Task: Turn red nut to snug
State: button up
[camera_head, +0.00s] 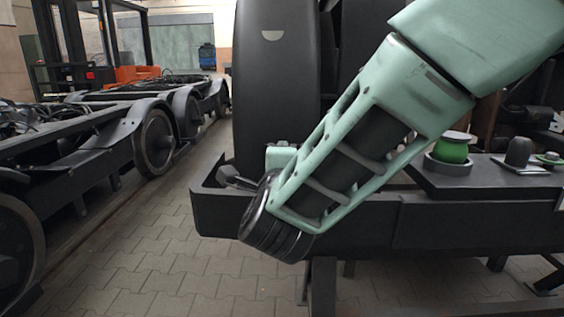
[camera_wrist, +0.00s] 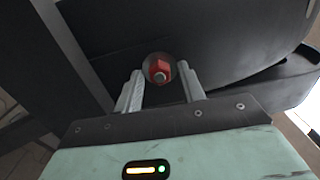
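The red nut (camera_wrist: 159,71) shows in the wrist view, on a grey bolt end with a round grey washer behind it, against a dark part. My gripper (camera_wrist: 160,76) has its two grey fingers apart, one to each side of the nut. A gap shows between each finger and the nut, so the fingers do not appear to be clamped on it. How deep the fingertips reach along the nut cannot be told. In the head view my arm reaches down over the dark bogie frame (camera_head: 430,228); the nut and the fingertips cannot be made out there.
A tall black panel (camera_head: 275,90) stands behind my arm. A green part (camera_head: 453,150) and a black knob (camera_head: 518,152) sit on the dark surface at the right. Bogies with wheels (camera_head: 155,142) line the left. The paved floor (camera_head: 150,265) between is clear.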

jog(key=shift+s, duration=0.1)
jog(key=s, duration=1.7)
jog(key=shift+a+p, duration=0.3)
jog(key=shift+p, duration=0.05)
jog(key=shift+s, duration=0.1)
